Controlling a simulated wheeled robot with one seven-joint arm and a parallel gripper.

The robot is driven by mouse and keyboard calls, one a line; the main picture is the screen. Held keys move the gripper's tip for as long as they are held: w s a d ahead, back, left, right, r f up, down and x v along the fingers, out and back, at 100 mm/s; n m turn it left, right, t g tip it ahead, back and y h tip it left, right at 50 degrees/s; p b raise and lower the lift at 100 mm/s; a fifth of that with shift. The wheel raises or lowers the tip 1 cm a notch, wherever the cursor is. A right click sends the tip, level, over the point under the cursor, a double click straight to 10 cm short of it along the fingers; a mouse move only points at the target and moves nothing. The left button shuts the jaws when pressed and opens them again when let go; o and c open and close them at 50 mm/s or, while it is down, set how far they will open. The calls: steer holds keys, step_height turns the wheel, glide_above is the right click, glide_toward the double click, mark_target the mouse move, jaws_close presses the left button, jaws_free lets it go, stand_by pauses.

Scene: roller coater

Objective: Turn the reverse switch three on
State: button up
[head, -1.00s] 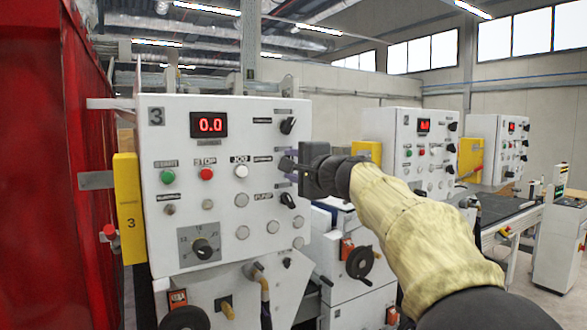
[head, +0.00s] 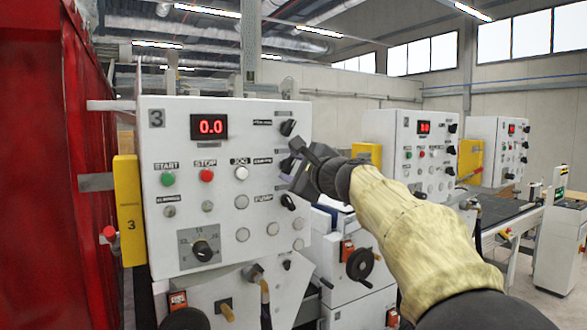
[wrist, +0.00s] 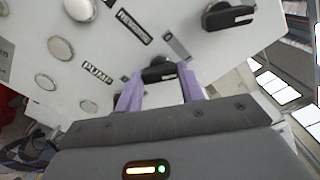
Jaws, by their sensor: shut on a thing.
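Panel 3 (head: 222,225) is the nearest white control box, with a red 0.0 display and a column of black rotary switches on its right side. The reverse switch (wrist: 160,70) is the middle one, in line with the REVERSE label (wrist: 133,26). My gripper (wrist: 157,82) has its two purple fingers on either side of this black knob, shut on it. In the head view my gripper (head: 291,164) is tilted at the panel's right edge and covers most of the switch.
The upper switch (head: 288,128) and the pump switch (head: 288,201) sit close above and below. Several round buttons are to the left, with a yellow box (head: 128,210) on the panel's left side. A handwheel (head: 360,264) is below right. More panels (head: 410,150) stand behind.

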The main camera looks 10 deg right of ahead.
steer(key=shift+f, duration=0.15)
steer(key=o, duration=1)
steer(key=b+v, duration=0.7)
steer(key=v, duration=1)
steer(key=shift+s, duration=0.15)
steer(key=shift+d, duration=0.1)
